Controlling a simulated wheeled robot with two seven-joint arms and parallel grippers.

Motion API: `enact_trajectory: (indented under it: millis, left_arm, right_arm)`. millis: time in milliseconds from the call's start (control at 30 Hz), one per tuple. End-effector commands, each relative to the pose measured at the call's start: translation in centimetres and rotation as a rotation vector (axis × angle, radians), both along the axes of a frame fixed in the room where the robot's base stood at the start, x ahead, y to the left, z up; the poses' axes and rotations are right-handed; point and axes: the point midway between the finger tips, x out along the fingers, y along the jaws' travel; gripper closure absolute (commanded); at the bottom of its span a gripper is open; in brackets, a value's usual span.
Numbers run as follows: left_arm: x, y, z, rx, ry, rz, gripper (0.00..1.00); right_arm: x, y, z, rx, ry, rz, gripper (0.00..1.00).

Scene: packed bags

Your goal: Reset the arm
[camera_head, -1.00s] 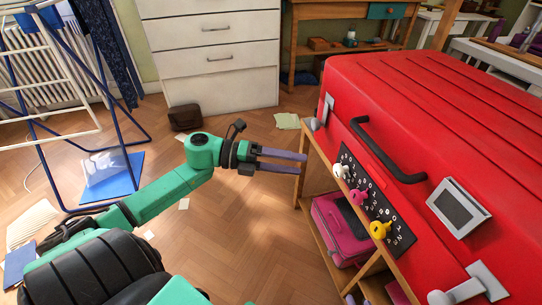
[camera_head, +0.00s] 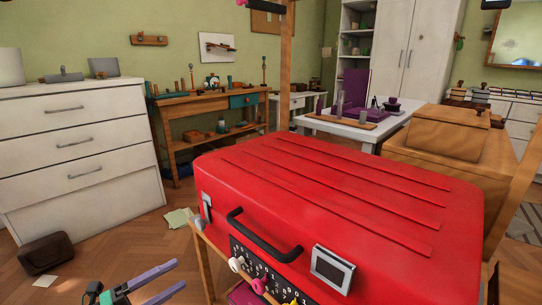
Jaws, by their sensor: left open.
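My left gripper (camera_head: 166,281) shows at the bottom left of the head view, low in front of the wooden stand. Its two purple fingers are apart with nothing between them. Most of my left arm is below the picture's edge. My right gripper does not show. A large red suitcase (camera_head: 340,190) with a black handle (camera_head: 262,236) lies on the stand, to the right of my left gripper and apart from it.
A white drawer chest (camera_head: 80,150) stands at the left, with a dark brown bag (camera_head: 46,253) on the floor before it. A wooden workbench (camera_head: 205,105) and a white table (camera_head: 352,128) stand behind. A wooden box (camera_head: 440,150) is at the right. Some floor between chest and suitcase is clear.

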Motion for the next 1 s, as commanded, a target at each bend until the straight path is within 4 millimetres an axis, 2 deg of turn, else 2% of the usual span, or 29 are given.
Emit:
enact_trajectory:
  millis: [67, 133, 200, 300, 433, 533, 600, 667, 833, 1000]
  left_arm:
    - [0.8, -0.4, -3.7, -0.276, 0.211, 0.208, 0.29]
    - [0.7, -1.0, -8.2, -0.504, 0.445, 0.381, 0.29]
    - [-0.6, -2.6, -12.7, -0.681, 0.677, 0.512, 0.29]
    - [-3.1, -5.8, -17.4, -0.852, 0.958, 0.627, 0.29]
    - [-6.7, -10.5, -21.0, -0.988, 1.255, 0.703, 0.29]
    - [-9.5, -14.3, -22.4, -1.056, 1.461, 0.732, 0.29]
    - [-11.1, -16.2, -22.4, -1.076, 1.574, 0.752, 0.29]
    - [-11.3, -15.1, -22.4, -1.04, 1.567, 0.803, 0.29]
    - [-12.9, -12.5, -24.1, -0.958, 1.582, 0.934, 0.29]
    - [-15.7, -9.3, -25.0, -0.868, 1.605, 1.074, 0.29]
  right_arm:
    - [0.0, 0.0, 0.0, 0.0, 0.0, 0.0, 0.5]
    - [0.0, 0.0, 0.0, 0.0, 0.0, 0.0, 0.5]
    - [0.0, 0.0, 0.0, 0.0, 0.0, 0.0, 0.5]
    - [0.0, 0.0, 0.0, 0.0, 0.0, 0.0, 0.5]
    - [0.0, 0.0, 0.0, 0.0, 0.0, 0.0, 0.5]
    - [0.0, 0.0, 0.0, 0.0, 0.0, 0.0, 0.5]
    - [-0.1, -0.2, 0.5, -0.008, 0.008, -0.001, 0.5]
    - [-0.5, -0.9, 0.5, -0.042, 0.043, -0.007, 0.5]
    - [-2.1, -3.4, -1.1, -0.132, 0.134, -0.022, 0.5]
    - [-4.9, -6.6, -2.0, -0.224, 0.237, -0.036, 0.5]
